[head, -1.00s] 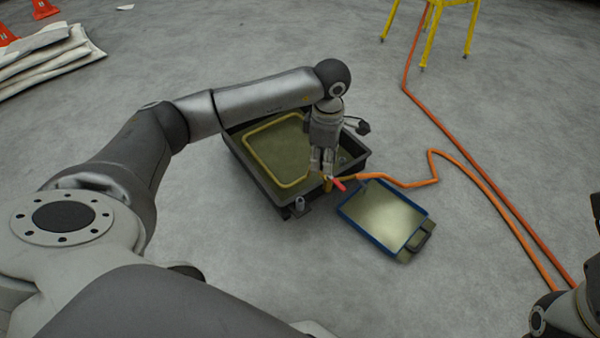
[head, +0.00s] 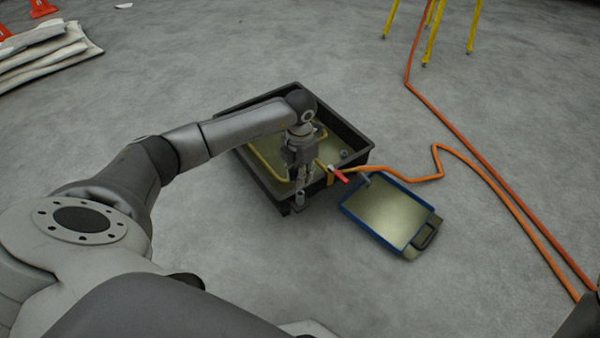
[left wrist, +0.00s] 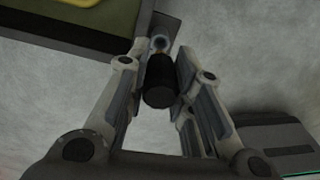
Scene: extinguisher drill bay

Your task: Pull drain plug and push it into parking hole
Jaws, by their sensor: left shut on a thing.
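My left gripper (head: 301,186) is above the near corner of the black tray (head: 350,133). It is shut on a dark, round drain plug (left wrist: 159,82), which shows between its fingers in the left wrist view. A small bracket (head: 298,208) sticks out from the tray's near edge, just below the fingertips. In the left wrist view a pale ring, seemingly the parking hole (left wrist: 160,43), shows on the bracket just beyond the plug. A small grey drain fitting (head: 344,154) shows on the tray floor. Whether the plug touches the bracket is unclear. My right gripper is not in view.
A red-handled valve (head: 338,174) on the tray's right side is close to my gripper. A blue-rimmed pan (head: 392,244) lies right of it. The floor at front is clear.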

